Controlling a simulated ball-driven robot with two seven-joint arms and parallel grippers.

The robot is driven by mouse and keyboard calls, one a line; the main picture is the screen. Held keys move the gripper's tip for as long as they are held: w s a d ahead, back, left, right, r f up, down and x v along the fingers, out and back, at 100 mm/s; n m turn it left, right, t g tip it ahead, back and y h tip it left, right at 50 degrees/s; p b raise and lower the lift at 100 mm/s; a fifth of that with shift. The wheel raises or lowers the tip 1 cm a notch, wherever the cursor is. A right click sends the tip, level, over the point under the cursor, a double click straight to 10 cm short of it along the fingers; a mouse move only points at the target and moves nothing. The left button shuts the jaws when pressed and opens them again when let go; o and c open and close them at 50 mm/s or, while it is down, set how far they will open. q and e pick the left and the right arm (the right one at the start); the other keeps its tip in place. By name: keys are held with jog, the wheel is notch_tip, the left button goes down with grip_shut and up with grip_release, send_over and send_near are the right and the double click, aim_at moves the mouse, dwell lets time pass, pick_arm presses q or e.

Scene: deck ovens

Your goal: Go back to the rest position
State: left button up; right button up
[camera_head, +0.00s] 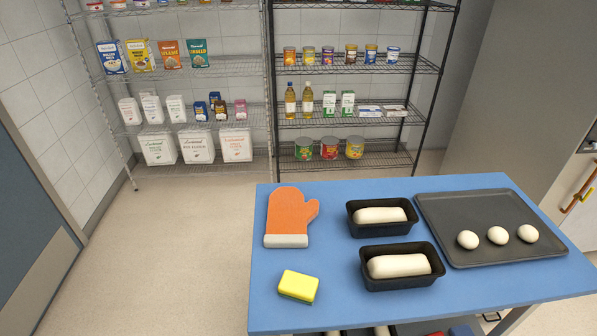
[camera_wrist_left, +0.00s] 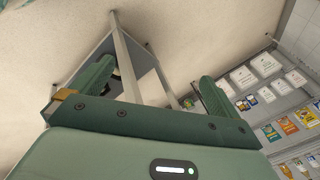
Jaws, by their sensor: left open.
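My left gripper (camera_wrist_left: 156,72) shows in the left wrist view with its two green fingers spread wide apart. Nothing is between the fingers. Beyond them is pale floor and a grey frame with a light post. Neither of my grippers shows in the head view, and my right gripper is in no view.
A blue table (camera_head: 340,300) holds an orange oven mitt (camera_head: 290,215), a yellow sponge (camera_head: 298,286), two black loaf tins (camera_head: 369,232) with dough, and a dark tray (camera_head: 470,212) with three dough balls. Stocked wire shelves (camera_head: 200,65) stand behind. Floor (camera_head: 180,240) left of the table is clear.

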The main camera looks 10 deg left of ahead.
pick_arm(q)
jog(key=s+d+f+n+g+h+p, duration=0.1)
jog(key=s+f+n+g+h, duration=0.1)
jog(key=s+f, duration=1.8)
jog(key=shift+s+f+n+g, duration=0.25)
jog(key=shift+n+g, duration=0.25)
jog(key=shift+g, duration=0.3)
jog(key=shift+s, duration=0.1)
